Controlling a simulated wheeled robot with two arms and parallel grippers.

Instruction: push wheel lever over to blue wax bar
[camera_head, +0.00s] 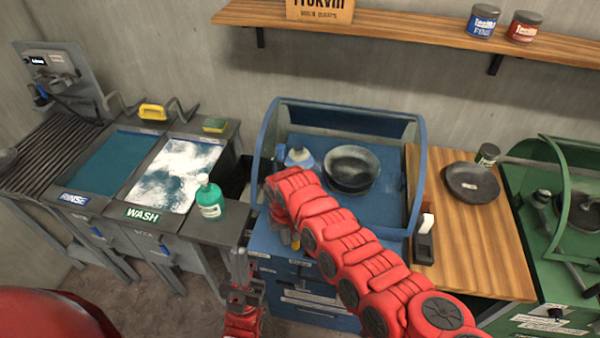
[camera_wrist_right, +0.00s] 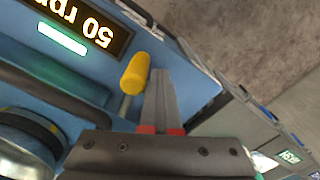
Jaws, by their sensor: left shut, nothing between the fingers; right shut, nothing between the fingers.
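The wheel lever's yellow knob (camera_wrist_right: 135,73) stands on a metal stem in the right wrist view, on the front of the blue machine (camera_head: 388,208). My right gripper (camera_wrist_right: 161,78) is shut and empty, its fingers close beside the knob; contact cannot be told. In the head view my red right arm crosses in front of the machine and hides most of this gripper. My left gripper (camera_head: 239,258) is shut and empty, pointing up beside the machine's left front. I cannot make out a blue wax bar.
A "50 rpm" display (camera_wrist_right: 75,22) is beside the knob. A wooden counter (camera_head: 465,235) with a dark dish (camera_head: 471,182) stands to the right. A green bottle (camera_head: 210,198) stands by the wash basin (camera_head: 172,174) at the left.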

